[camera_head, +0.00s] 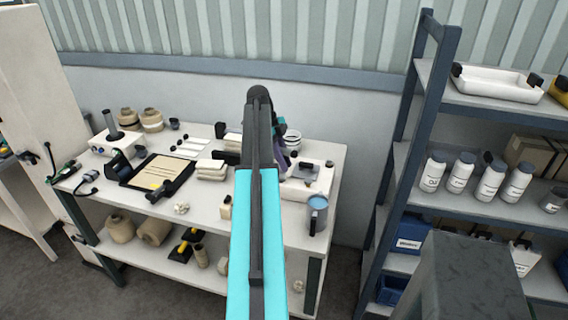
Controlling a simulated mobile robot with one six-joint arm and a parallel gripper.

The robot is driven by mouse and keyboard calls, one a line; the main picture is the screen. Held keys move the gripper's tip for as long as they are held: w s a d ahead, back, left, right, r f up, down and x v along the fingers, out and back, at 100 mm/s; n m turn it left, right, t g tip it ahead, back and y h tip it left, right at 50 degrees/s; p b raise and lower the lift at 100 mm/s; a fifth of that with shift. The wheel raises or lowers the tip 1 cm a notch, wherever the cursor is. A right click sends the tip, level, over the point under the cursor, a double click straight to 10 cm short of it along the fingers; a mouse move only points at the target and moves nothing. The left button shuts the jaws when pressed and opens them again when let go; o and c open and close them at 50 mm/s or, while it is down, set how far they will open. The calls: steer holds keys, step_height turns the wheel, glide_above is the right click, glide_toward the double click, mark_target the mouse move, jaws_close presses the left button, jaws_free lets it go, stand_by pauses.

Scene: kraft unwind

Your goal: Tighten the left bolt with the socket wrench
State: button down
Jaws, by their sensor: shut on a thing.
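My turquoise and black arm reaches up the middle of the view over the white workbench (205,210). My gripper (281,150) is mostly hidden behind the arm, with only dark and purple parts showing at its right side. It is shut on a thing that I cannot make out. I cannot pick out the socket wrench for certain. A dark tool (159,191) lies near the bench's front left. The left bolt cannot be made out. A pale block with dark parts (302,188) sits just right of the arm.
A blue-grey mug (317,213) stands at the bench's front right corner. A black tray with a paper (157,172), folded cloths (211,169) and twine spools (127,118) fill the left. A shelf rack (408,165) with bottles stands right, across a gap.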

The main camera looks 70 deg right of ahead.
mark_target(283, 149)
steer(key=shift+r+p, duration=0.9)
steer(key=shift+r, duration=1.35)
steer(key=shift+w+a, duration=0.2)
steer(key=shift+w, duration=0.3)
steer(key=w+a+f+n+t+h+b, duration=0.1)
steer(key=w+a+n+t+h+b, duration=0.15)
steer(key=w+a+n, duration=0.95)
steer(key=w+a+f+n+t+h+b, duration=0.2)
steer(key=w+a+n, duration=0.5)
steer(key=w+a, duration=1.05)
steer(key=w+a+n+t+y+b, duration=0.1)
steer(key=w+a+n, duration=0.4)
steer(key=a, duration=0.7)
steer(key=w+a+n+t+y+b, duration=0.1)
steer(key=w+a+n, duration=0.4)
steer(key=a, duration=0.8)
steer(key=w+a+n+t+y+b, duration=0.1)
steer(key=w+a+n+t+y, duration=0.1)
steer(key=w+a+n, duration=0.3)
steer(key=a+r+n, duration=0.1)
steer(key=a+n, duration=0.2)
steer(key=a, duration=0.4)
steer(key=shift+a, duration=0.25)
steer(key=shift+f, duration=0.1)
